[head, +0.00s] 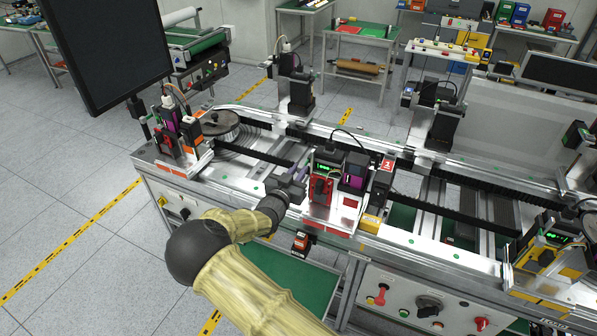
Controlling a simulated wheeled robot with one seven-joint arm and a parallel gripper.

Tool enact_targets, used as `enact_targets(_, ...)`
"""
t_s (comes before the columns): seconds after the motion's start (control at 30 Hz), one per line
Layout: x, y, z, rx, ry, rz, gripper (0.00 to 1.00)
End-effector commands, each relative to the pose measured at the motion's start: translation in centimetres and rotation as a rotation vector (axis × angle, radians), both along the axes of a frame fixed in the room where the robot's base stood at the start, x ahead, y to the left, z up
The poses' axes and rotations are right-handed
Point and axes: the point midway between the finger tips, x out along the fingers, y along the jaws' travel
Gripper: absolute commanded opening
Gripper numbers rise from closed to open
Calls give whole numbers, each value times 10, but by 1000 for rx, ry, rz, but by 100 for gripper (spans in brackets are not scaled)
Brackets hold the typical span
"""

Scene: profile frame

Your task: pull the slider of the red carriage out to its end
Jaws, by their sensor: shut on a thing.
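The red carriage (322,189) stands on the rail frame in the middle of the head view, with a red front block and a dark unit with green lights on top. My gripper (297,178) is at the left side of this carriage, reached by my arm from below. It is shut on the slider of the carriage. The slider is mostly hidden by the fingers, so how far out it stands cannot be told.
The aluminium conveyor frame (235,188) runs across the view. A dark monitor (105,50) hangs at upper left. Another carriage (185,140) stands at the left end, a yellow one (540,258) at right. A control panel (430,305) with knobs is below. The floor at left is clear.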

Motion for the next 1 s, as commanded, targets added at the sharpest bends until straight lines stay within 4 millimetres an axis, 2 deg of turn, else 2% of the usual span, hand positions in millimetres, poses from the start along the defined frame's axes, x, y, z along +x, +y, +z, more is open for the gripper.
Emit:
enact_targets(0.03, -1, 3, 1, 1, -1, 4, 23)
enact_targets(0.1, 0, 3, 1, 1, -1, 4, 37)
enact_targets(0.13, 0, 2, 1, 1, -1, 4, 40)
enact_targets(0.43, -1, 2, 0, 1, 0, 3, 40)
enact_targets(0.57, -9, 6, -1, 1, 0, 4, 40)
enact_targets(0.77, -38, 15, -4, 4, 1, 2, 40)
enact_targets(1.0, -84, 31, -4, 4, 1, 3, 40)
